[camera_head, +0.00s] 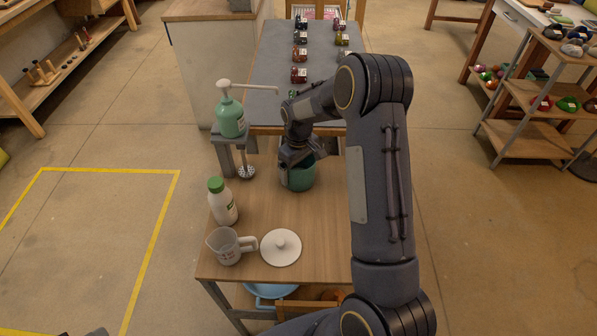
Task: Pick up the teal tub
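The teal tub (301,181) stands upright on the wooden table (325,238), near its far edge. My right arm reaches in from the bottom right, and its gripper (292,164) points down at the tub's rim. The gripper and wrist hide part of the rim and the tub's inside. I cannot tell whether the fingers touch the tub or how far apart they are.
A white lid (281,248), a measuring jug (229,246) and a green-capped white bottle (222,202) stand left of the tub. A green pump bottle (231,117) sits on a small grey stand (222,152).

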